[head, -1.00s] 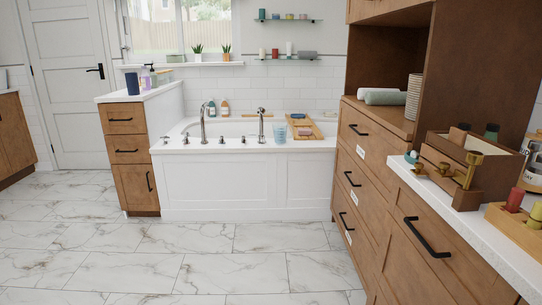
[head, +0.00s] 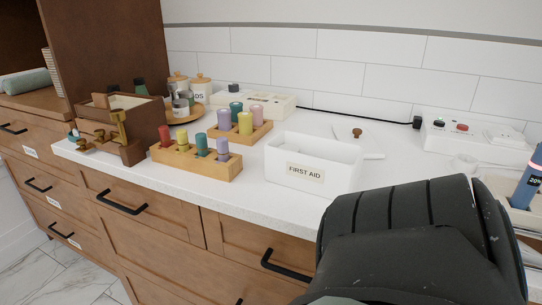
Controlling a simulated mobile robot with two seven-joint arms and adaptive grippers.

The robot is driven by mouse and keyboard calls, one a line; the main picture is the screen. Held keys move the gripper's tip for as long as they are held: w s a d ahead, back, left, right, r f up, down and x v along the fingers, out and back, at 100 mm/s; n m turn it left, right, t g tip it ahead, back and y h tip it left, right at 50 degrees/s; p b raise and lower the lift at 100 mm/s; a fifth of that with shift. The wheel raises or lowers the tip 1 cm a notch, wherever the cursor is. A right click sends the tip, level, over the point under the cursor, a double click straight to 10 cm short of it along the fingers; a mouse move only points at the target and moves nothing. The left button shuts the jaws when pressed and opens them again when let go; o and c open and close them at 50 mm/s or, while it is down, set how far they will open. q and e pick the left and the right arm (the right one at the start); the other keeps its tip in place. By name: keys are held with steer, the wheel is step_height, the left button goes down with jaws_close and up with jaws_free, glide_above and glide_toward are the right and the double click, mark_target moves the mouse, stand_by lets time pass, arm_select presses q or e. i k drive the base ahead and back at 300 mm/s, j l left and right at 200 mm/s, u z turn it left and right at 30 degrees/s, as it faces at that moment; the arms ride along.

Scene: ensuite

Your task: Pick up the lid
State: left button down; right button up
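A white lid with a small brown knob (head: 357,133) lies on the white counter behind the open white box labelled FIRST AID (head: 313,160). The box hides much of the lid, and its white surface blends with the counter. The box is upright near the counter's front edge. A large dark grey part of my own arm fills the lower right of the head view, in front of the counter and apart from the lid in the picture. Neither gripper's fingers show.
Wooden peg blocks with coloured cylinders (head: 197,164) stand left of the box, and a brown wooden box with brass hooks (head: 112,130) farther left. A white power strip (head: 474,140) with a black cable lies along the tiled wall at right. Drawers with black handles are below.

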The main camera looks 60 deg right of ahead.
mark_target(357, 134)
steer(key=j+z, duration=0.15)
steer(key=z, duration=0.2)
steer(key=j+z, duration=0.15)
steer(key=z, duration=0.25)
steer(key=k+j+z, duration=0.1)
steer(key=z, duration=0.25)
steer(key=i+j+z, duration=0.15)
steer(key=z, duration=1.15)
